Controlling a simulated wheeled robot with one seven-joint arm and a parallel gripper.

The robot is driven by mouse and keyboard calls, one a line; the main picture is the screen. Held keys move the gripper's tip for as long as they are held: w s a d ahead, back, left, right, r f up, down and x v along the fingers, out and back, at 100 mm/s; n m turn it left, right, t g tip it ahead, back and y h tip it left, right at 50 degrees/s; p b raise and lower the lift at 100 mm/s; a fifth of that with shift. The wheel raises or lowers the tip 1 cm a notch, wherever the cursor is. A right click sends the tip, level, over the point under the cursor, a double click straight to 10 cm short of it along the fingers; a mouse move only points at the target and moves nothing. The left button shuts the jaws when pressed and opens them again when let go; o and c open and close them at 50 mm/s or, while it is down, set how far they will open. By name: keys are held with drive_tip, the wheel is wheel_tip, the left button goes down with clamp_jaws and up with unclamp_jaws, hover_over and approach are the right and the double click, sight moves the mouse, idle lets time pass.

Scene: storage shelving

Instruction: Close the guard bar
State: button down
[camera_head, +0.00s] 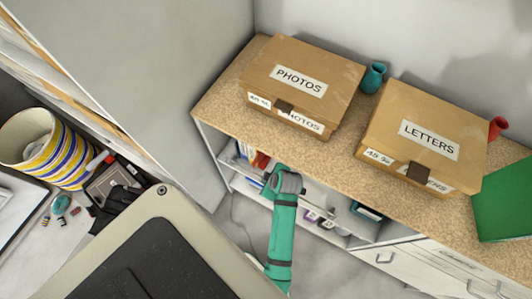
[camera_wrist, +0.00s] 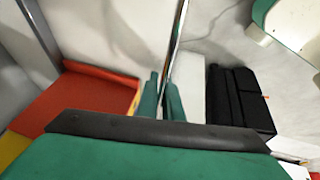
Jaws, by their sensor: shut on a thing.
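The guard bar (camera_wrist: 177,40) shows in the wrist view as a thin shiny metal rod, running from the top edge down to my fingers. My gripper (camera_wrist: 163,98) has its two green fingers close together on either side of the rod and is shut on it. The rod's lower end is hidden behind my fingers and the dark edge of my gripper. In the head view my green arm reaches to the front of the low shelf unit (camera_head: 228,160). I cannot make out the bar or my fingertips there.
Boxes marked PHOTOS (camera_head: 303,84) and LETTERS (camera_head: 424,136) stand on the countertop. A teal vase (camera_head: 373,77) and a red vase (camera_head: 497,127) stand behind them. In the wrist view, a red-orange item (camera_wrist: 85,105) lies left of my fingers and black items (camera_wrist: 240,98) right.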

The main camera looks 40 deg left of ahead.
drive_tip(key=c, duration=2.2)
unclamp_jaws()
drive_tip(key=shift+f, duration=0.1)
drive_tip(key=shift+d+r, duration=0.2)
drive_tip(key=shift+r, duration=0.25)
drive_tip(key=v, duration=0.2)
drive_tip(key=shift+s+d+r, duration=0.1)
drive_tip(key=shift+d, duration=0.3)
drive_tip(key=d, duration=0.3)
drive_tip(key=s+d, duration=0.1)
drive_tip(key=d, duration=0.3)
drive_tip(key=s+d, duration=0.1)
drive_tip(key=d, duration=0.3)
